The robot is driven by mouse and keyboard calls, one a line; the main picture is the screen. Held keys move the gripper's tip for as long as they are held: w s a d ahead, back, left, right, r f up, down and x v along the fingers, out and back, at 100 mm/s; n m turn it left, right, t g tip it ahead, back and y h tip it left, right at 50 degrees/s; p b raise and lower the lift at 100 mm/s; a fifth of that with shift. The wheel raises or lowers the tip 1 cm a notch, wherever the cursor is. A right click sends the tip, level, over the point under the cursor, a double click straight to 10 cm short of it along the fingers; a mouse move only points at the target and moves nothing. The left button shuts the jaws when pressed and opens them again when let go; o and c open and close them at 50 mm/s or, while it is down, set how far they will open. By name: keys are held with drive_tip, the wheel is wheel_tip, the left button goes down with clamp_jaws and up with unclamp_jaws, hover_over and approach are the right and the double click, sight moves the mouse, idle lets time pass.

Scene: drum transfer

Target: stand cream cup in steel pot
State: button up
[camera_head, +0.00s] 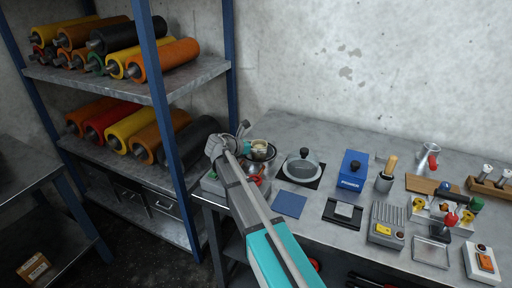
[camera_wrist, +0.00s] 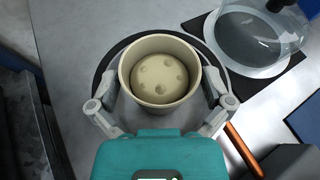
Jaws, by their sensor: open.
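The cream cup (camera_wrist: 189,88) is upright in the wrist view, its open top facing the camera. A dimpled, rounded cream surface shows inside it. A round dark and grey rim, which looks like the steel pot (camera_wrist: 109,65), rings the cup, so the cup appears to stand inside it. In the head view the cup (camera_head: 258,143) and pot (camera_head: 264,155) are partly behind my gripper. My gripper (camera_wrist: 162,88) is open, with one finger on each side of the cup; I cannot tell whether they touch it. My gripper also shows in the head view (camera_head: 243,140).
A glass lid with a black knob (camera_head: 303,167) sits on a black mat right of the pot. A blue box (camera_head: 352,170), a blue pad (camera_head: 290,204) and small bench items lie farther right. A shelf post (camera_head: 160,100) stands at the left.

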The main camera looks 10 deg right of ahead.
drive_tip(key=p+v, duration=0.4)
drive_tip(key=v, duration=0.7)
